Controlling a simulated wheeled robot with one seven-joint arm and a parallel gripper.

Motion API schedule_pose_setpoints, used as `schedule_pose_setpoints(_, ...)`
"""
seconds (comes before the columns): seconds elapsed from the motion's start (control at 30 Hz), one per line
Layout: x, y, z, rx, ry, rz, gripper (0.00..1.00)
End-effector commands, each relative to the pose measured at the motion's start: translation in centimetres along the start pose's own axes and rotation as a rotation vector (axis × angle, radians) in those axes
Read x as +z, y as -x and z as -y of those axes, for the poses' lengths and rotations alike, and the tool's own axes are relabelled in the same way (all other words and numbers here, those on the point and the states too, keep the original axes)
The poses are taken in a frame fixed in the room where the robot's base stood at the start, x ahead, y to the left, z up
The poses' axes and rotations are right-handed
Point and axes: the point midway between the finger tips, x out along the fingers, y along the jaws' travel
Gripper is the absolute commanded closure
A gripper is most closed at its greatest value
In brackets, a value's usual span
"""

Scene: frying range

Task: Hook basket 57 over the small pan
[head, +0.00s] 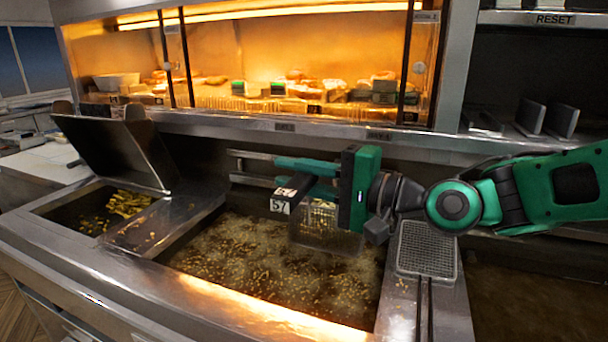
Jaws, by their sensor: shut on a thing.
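Basket 57 (328,238) is a wire mesh basket with a black and white tag reading 57 at its left. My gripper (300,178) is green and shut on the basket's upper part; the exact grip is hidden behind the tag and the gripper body. The basket hangs over the back of the large pan (362,312) of bubbling oil with golden bits. I cannot tell whether its bottom touches the oil. The narrower pan at the left, seemingly the small pan (62,211), holds yellow fries and has its lid raised. The basket is well to its right.
The raised lid (115,150) stands over the left pan. A steel divider (160,222) separates the pans. A flat mesh skimmer (427,250) lies right of the large pan. A lit glass food cabinet (290,60) stands behind. Metal bars (250,156) project behind my gripper.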

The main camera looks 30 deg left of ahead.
Motion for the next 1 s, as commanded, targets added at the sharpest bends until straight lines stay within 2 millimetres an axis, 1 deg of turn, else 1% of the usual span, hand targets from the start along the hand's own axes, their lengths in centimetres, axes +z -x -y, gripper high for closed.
schedule_pose_setpoints(0.03, -0.2, 0.1, -0.2, 0.003, -0.002, -0.004, 1.0)
schedule_pose_setpoints(0.07, -0.2, 0.1, -0.2, 0.003, -0.002, -0.004, 0.79)
schedule_pose_setpoints(0.1, -0.2, 0.1, -0.2, 0.003, -0.002, -0.004, 0.7)
schedule_pose_setpoints(0.13, -0.2, 0.1, -0.2, 0.003, -0.002, -0.004, 0.62)
schedule_pose_setpoints(0.17, -0.2, 0.1, -0.2, 0.003, -0.002, -0.004, 0.6)
schedule_pose_setpoints(0.43, -0.1, 0.1, -0.2, 0.004, -0.003, -0.002, 0.6)
schedule_pose_setpoints(0.57, -0.2, 0.7, -0.2, 0.004, -0.003, -0.004, 0.6)
schedule_pose_setpoints(0.67, -0.3, 2.0, -0.2, 0.004, -0.002, -0.005, 0.6)
schedule_pose_setpoints(0.9, -0.5, 6.6, -0.2, 0.004, -0.003, -0.008, 0.6)
schedule_pose_setpoints(1.0, -0.4, 8.2, -0.2, 0.003, -0.004, -0.006, 0.6)
